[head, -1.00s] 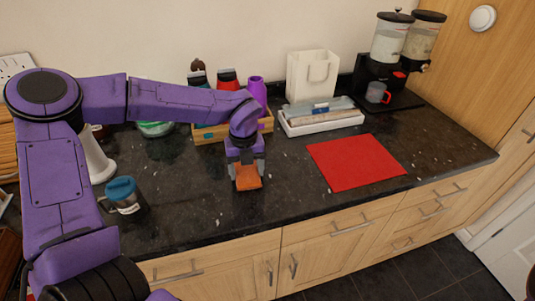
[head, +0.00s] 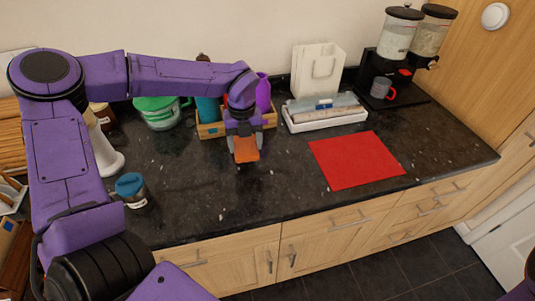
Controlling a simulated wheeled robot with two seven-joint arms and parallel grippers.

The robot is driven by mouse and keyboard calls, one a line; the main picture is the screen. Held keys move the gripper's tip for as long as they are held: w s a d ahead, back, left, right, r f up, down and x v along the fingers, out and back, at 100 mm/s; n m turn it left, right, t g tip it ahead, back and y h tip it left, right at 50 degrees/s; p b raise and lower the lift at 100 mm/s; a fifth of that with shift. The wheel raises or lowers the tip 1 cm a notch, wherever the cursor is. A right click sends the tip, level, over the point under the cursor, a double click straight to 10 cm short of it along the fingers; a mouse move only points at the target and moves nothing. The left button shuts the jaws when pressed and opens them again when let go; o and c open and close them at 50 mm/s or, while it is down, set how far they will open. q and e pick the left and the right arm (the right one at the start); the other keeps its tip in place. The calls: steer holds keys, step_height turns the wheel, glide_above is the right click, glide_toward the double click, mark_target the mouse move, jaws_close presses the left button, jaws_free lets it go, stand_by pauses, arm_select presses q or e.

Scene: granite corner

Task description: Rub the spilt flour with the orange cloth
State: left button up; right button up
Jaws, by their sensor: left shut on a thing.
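The orange cloth (head: 246,150) is a small folded piece, held low over the dark granite worktop (head: 215,195). My left gripper (head: 244,137) is shut on it and points down, just in front of the wooden crate. I cannot tell whether the cloth touches the worktop. Small pale specks show on the granite, but I cannot tell spilt flour from the stone's own flecks. My right gripper is not in view.
The wooden crate (head: 211,130) holds bottles behind the gripper. A red mat (head: 355,160) lies to the right, with a white tray (head: 325,121) behind it. A blue-lidded jar (head: 130,187) stands left. The front middle of the worktop is clear.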

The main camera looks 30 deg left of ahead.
arm_select(q)
steer(key=shift+w+r+p, duration=0.1)
steer(key=shift+r+p, duration=0.4)
steer(key=shift+r, duration=0.4)
steer(key=shift+r+p, duration=0.35)
steer(key=shift+r, duration=0.15)
